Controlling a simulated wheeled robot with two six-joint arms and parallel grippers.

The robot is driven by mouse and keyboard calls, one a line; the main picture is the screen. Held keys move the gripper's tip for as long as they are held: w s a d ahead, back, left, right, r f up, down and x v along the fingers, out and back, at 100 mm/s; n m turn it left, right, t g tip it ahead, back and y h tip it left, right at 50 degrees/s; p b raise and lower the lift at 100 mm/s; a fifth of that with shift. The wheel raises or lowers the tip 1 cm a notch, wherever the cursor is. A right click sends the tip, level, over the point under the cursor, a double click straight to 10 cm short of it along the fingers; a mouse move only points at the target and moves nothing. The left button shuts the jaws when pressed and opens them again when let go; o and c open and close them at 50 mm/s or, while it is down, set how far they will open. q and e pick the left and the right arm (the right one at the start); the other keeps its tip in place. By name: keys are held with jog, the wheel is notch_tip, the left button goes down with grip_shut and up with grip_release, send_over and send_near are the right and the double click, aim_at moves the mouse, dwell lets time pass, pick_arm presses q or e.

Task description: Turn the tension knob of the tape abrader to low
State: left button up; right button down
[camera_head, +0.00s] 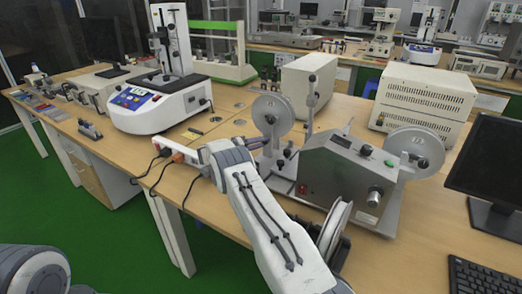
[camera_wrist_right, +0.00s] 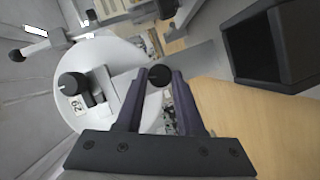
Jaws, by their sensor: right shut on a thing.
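The tape abrader (camera_head: 335,170) is a grey metal box on the table, with white reels at its left, right and front. My right gripper (camera_head: 262,143) reaches in beside its left reel (camera_head: 273,112). In the right wrist view, the fingers of my right gripper (camera_wrist_right: 159,90) are shut on a small round black knob (camera_wrist_right: 159,75) at their tips. I cannot read any setting on this knob. A larger black knob (camera_wrist_right: 72,87) sits on the white disc (camera_wrist_right: 110,62) to the left, beside a label. My left gripper is out of view.
A white tester (camera_head: 160,105) stands to the left, and a white power strip (camera_head: 175,150) with cables lies near the front edge. A beige box (camera_head: 425,100) stands behind the abrader. A monitor (camera_head: 492,165) and keyboard (camera_head: 485,272) are on the right.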

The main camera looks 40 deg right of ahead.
jog(key=shift+w+f+n+h+b, duration=0.15)
jog(key=shift+n+h+b, duration=0.35)
jog(key=shift+n+b, duration=0.7)
jog(key=shift+a, duration=0.1)
jog(key=c, duration=0.5)
grip_release()
jog(key=shift+g, duration=0.3)
jog(key=a, duration=1)
jog(key=shift+a+r, duration=0.2)
jog(key=shift+r, duration=0.2)
